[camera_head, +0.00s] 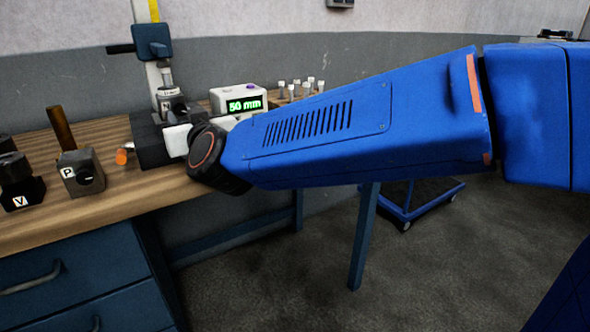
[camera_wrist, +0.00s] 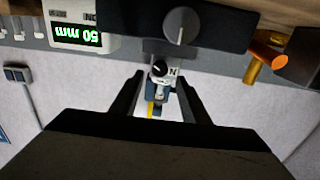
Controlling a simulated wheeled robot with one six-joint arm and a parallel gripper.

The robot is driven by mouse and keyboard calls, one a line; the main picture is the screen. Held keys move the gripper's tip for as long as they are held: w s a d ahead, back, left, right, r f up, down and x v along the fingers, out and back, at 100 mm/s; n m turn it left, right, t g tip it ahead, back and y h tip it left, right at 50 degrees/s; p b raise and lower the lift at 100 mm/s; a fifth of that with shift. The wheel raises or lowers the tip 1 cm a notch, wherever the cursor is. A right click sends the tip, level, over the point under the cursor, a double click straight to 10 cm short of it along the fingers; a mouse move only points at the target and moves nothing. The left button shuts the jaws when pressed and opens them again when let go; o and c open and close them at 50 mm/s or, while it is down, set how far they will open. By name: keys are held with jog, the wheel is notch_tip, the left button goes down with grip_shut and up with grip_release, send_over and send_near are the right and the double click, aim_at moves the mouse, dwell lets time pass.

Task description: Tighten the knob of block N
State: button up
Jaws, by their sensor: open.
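In the wrist view block N (camera_wrist: 172,73) is a small pale block with a black letter N. Its dark round knob (camera_wrist: 159,68) has a light pointer line and faces my camera. My gripper (camera_wrist: 160,78) is open, with one finger on each side of block N and its knob in the picture. I cannot tell how far the fingertips are from the knob, and no contact shows.
A display box (camera_head: 238,100) reads 50 mm. Block P (camera_head: 80,172) and block V (camera_head: 22,182) stand on the bench (camera_head: 112,198) at left. An orange-ended rod (camera_head: 123,156) sticks out near the dark base (camera_head: 148,142). A larger grey knob (camera_wrist: 180,24) shows in the wrist view.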

jog(key=v, duration=1.2)
jog(key=d+f+g, duration=0.2)
jog(key=d+f, duration=0.2)
jog(key=d, duration=0.4)
jog(key=w+d+f+g+h, duration=0.1)
jog(key=d+f, duration=0.3)
jog(key=d, duration=0.5)
jog(key=shift+d+f+g, duration=0.25)
jog(key=shift+f+g, duration=0.05)
jog(key=shift+g, duration=0.3)
jog(key=shift+w+a, duration=0.1)
jog(key=shift+w, duration=0.1)
